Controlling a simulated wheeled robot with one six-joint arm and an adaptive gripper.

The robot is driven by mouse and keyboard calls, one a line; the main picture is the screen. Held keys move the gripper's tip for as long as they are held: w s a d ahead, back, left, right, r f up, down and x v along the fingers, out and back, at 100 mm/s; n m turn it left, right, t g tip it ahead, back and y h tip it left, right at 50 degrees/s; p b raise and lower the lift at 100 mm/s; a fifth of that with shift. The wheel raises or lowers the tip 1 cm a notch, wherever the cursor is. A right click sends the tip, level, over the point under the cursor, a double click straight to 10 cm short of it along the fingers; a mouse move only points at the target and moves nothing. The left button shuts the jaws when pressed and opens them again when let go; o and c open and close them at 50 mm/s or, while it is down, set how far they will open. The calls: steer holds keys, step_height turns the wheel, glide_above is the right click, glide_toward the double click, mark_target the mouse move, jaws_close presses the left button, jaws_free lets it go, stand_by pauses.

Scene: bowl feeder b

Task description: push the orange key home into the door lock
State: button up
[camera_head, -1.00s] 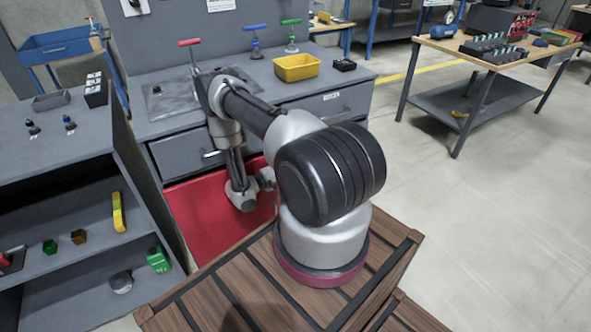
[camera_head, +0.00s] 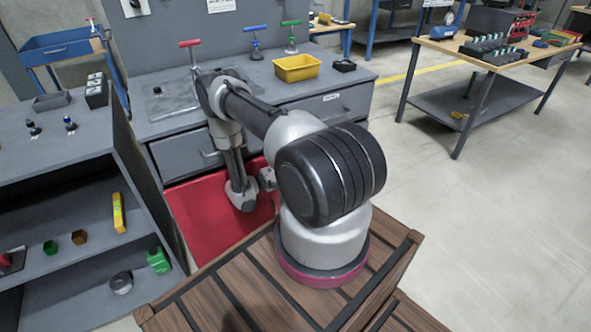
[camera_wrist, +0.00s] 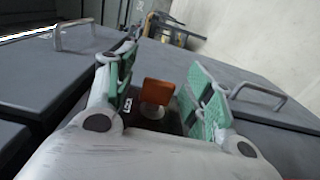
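The orange key (camera_wrist: 158,92) shows in the wrist view, its flat head between the fingers of my gripper (camera_wrist: 162,72). The fingers have green pads and stand apart, with a gap visible on each side of the key. Below the key head are a round metal part, perhaps the lock (camera_wrist: 152,110), and a dark surface with a small white label. How deep the key sits cannot be told. In the head view, my arm reaches down in front of the grey bench; its end is mostly hidden and the key and lock cannot be made out.
The grey bench (camera_head: 165,128) has drawers with bar handles. A red panel (camera_head: 205,212) is below them. A yellow bin (camera_head: 297,68) and T-handled tools stand on top. A grey shelf unit (camera_head: 75,225) is close on the left.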

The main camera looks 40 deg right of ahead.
steer(key=shift+w+d+r, duration=0.1)
steer(key=shift+w+r, duration=0.1)
steer(key=shift+w, duration=0.2)
steer(key=v, duration=0.8)
steer(key=shift+a, duration=0.25)
